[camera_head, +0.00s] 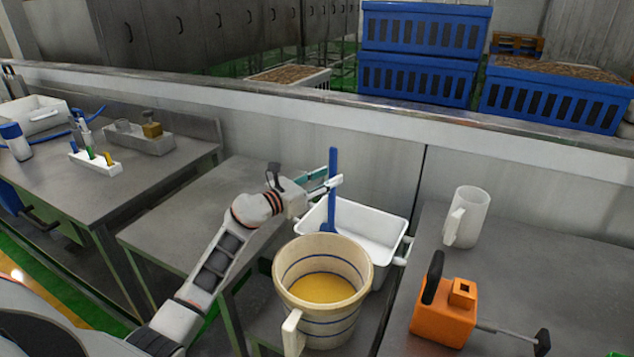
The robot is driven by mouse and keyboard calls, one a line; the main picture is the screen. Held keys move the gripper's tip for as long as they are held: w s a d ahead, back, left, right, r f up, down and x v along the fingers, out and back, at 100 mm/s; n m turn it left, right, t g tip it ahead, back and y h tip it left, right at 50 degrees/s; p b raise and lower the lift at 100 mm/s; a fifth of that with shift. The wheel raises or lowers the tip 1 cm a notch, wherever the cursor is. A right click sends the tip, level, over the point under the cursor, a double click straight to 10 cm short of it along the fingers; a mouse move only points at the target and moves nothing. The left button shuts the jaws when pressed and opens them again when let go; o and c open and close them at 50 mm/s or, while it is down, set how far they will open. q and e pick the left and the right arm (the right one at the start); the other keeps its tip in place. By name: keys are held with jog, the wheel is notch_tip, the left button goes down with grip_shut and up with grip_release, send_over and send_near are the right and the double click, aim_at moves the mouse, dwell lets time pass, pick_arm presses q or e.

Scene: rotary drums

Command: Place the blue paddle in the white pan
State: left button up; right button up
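The blue paddle (333,164) stands nearly upright. Its lower end shows inside the outline of the white pan (385,222), near the pan's left side; whether it touches the pan's floor cannot be told. My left gripper (330,182) reaches in from the left and is shut on the paddle's shaft, one finger in front and one behind, above the pan's rim. The pan sits behind a cream bucket (358,262), which hides its front left part. My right gripper is not in view.
The bucket holds yellow material. To the right, a white jug (469,217) and an orange tool (444,318) stand on a grey table (545,270). A wall ledge (400,118) runs behind. The tabletop (190,205) left of the pan has free room.

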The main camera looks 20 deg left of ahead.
pick_arm(q)
jog(key=v, duration=1.2)
jog(key=shift+r, duration=0.15)
